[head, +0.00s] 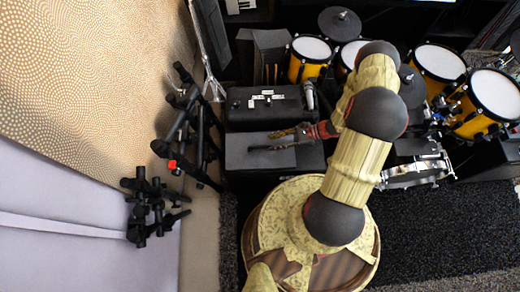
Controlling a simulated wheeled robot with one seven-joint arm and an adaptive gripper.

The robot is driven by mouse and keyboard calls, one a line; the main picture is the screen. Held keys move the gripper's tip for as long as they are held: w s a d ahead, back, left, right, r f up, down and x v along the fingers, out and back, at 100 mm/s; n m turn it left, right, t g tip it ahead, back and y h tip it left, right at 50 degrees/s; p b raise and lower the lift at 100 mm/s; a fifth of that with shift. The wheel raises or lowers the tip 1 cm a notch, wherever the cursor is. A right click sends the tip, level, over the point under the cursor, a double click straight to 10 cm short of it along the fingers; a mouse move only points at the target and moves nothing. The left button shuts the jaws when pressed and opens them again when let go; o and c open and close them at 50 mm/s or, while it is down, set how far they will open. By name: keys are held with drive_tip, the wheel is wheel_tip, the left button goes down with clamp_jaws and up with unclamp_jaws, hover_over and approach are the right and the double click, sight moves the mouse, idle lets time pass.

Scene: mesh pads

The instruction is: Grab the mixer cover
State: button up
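A dark, flat-topped box (245,116) stands left of the arm in the head view. It has small white items or labels on top, and it may be the mixer under its cover, though I cannot tell for sure. My gripper (262,141) is just below that box in the picture, over a dark grey block (241,160). Its fingers point left and look spread apart, with nothing seen between them. I cannot tell its height above the block or whether it touches it.
A microphone (309,96) is at the box's right end. Yellow drums (311,49) and a cymbal (340,23) stand behind and right. A snare drum (412,174) is right of my arm. Black stands (185,125) rise at left. Dark carpet (440,235) is clear at lower right.

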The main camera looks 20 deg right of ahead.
sight(260, 147)
drive_tip(key=shift+a+f, duration=0.45)
drive_tip(key=shift+f, duration=0.15)
drive_tip(key=b+x, duration=0.2)
drive_tip(key=x, duration=0.4)
drive_tip(key=shift+w+a+f+b, duration=0.2)
drive_tip(key=shift+a+f+b, duration=0.1)
drive_tip(key=shift+b, duration=0.1)
drive_tip(key=shift+c, duration=1.1)
clamp_jaws()
